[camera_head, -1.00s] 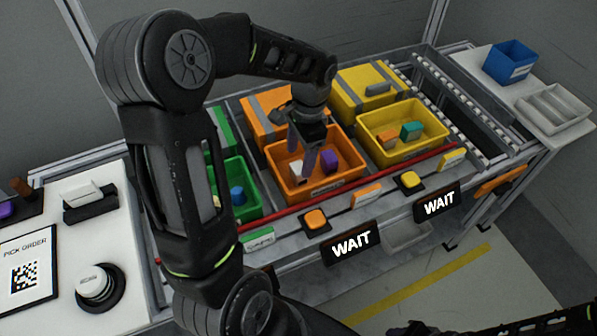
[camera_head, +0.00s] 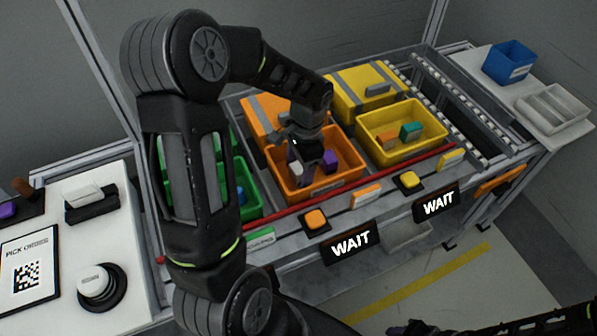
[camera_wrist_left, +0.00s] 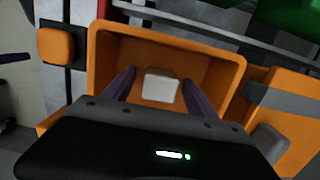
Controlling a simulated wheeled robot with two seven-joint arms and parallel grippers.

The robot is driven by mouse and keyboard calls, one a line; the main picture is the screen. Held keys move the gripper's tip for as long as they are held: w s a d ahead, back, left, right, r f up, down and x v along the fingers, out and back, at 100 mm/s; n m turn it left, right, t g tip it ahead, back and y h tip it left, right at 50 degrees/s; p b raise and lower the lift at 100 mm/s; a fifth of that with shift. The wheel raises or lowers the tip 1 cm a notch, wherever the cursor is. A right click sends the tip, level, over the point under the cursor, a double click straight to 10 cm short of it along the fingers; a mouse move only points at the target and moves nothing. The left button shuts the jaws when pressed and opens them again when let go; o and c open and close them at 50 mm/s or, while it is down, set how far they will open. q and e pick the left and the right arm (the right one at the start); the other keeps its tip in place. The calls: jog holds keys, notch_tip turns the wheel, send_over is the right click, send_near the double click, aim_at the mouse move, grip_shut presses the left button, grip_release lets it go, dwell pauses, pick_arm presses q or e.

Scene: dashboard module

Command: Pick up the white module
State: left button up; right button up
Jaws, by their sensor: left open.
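The white module (camera_wrist_left: 160,86) lies in the orange bin (camera_wrist_left: 238,62), between the two open fingers in the left wrist view. In the head view the white module (camera_head: 296,168) shows partly at the left inside the orange bin (camera_head: 350,172). My left gripper (camera_wrist_left: 158,88) is open and points down into the bin. In the head view the left gripper (camera_head: 303,165) is over the bin's left part, partly covering the module. I cannot tell how far the fingertips are from the module. My right gripper is not in view; a dark arm part shows at the lower right.
A purple block (camera_head: 330,160) stands in the same bin, right of the gripper. A green bin (camera_head: 248,200) is at left, partly behind my arm. A yellow bin (camera_head: 427,143) with orange and teal blocks is at right. A red rail (camera_head: 395,171) runs along the front.

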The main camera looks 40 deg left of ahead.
pick_arm(q)
jog(key=shift+c, duration=0.6)
grip_shut()
dwell(0.3)
